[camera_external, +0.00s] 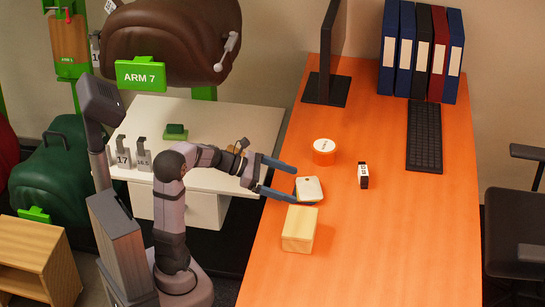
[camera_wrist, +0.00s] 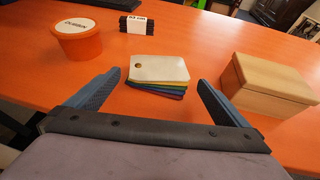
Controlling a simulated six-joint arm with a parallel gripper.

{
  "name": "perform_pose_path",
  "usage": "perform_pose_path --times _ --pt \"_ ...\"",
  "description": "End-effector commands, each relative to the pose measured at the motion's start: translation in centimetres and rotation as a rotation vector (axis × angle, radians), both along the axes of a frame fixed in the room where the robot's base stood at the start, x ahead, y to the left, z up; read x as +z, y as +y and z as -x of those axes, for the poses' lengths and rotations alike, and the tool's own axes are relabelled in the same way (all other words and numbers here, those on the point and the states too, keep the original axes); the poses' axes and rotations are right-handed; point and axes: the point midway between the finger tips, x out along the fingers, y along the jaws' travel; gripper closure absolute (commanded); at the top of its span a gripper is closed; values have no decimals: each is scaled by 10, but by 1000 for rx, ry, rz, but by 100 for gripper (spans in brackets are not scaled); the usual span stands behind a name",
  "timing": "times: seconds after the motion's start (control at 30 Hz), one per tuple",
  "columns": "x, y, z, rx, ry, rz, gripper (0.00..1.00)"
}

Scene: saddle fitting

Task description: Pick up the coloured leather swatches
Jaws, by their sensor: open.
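A small stack of leather swatches (camera_wrist: 160,70) lies on the orange desk in the wrist view. The top one is cream with a hole near one corner, and yellow, green and blue edges show beneath it. The stack also shows in the external view (camera_external: 309,188). My gripper (camera_wrist: 157,85) is open, with one blue finger to either side of the near end of the stack. In the external view my gripper (camera_external: 303,186) reaches over the desk's left part. The fingers hold nothing.
A wooden box (camera_wrist: 266,84) stands close on the right of the stack in the wrist view. An orange tub (camera_wrist: 78,40) and a small black-and-white block (camera_wrist: 137,24) stand beyond. A keyboard (camera_external: 424,137) and binders (camera_external: 422,50) are farther back. The desk's front is clear.

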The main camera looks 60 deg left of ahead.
Motion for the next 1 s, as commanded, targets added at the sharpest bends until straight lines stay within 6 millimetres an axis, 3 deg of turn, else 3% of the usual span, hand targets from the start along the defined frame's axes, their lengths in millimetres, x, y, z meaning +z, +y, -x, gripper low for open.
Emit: perform_pose_path --times 0.4,0.7,0.73,0.9,1.0 --pt "-19 -24 -35 -3 1 1 0" --pt "-19 -26 -38 -1 0 0 0" --pt "-19 -26 -38 -1 0 0 2" --pt "-19 -26 -38 -1 0 0 39" --pt "-18 -26 -38 0 -1 1 39"
